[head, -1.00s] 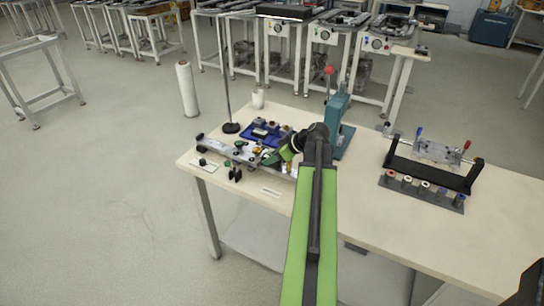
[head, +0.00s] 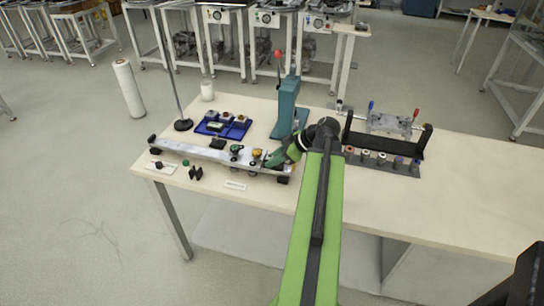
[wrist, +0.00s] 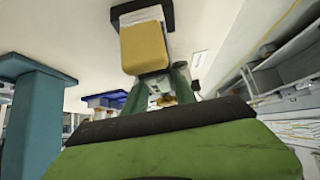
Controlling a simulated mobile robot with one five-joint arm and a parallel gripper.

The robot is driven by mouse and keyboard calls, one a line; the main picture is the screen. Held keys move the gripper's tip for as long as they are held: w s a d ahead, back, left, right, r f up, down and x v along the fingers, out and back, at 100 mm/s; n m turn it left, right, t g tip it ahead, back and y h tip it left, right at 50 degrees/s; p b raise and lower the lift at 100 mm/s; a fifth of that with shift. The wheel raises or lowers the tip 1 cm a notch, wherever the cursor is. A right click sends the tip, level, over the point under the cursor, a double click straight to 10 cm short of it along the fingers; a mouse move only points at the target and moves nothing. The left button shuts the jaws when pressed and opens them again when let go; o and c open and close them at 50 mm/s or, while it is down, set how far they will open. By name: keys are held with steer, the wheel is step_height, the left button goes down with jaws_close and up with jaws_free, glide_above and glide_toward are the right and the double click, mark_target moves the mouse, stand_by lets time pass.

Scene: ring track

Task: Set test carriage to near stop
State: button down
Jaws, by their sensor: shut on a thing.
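A silver rail (head: 200,151) lies along the left front of the workbench, with dark end pieces. My gripper (head: 270,160) is low over the right part of the rail, reaching in from the right. Its green fingers also show in the wrist view (wrist: 162,92), shut on a small brass-coloured part, apparently the test carriage (wrist: 166,100); the fingers hide much of it. A yellow block (wrist: 145,50) stands close to the fingers near a dark-ended part of the rail. A green-topped piece (head: 236,149) sits on the rail left of my gripper. I cannot read any stop labels.
A blue tray (head: 222,125) with small parts lies behind the rail. A teal press (head: 287,108) with a red-tipped lever stands behind my gripper. A black fixture (head: 385,140) and a row of spools (head: 382,160) stand to the right. The right bench top is clear.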

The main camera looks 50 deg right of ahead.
steer(key=shift+s+d, duration=0.1)
steer(key=shift+d, duration=0.2)
steer(key=c, duration=1.1)
jaws_free()
steer(key=shift+s+d, duration=0.1)
steer(key=shift+s, duration=0.05)
steer(key=shift+o, duration=0.5)
steer(key=shift+w+a, duration=0.2)
steer(key=shift+a, duration=0.05)
steer(key=shift+s, duration=0.1)
steer(key=p+v, duration=1.2)
steer(key=v, duration=0.5)
steer(key=shift+s+d+r, duration=0.1)
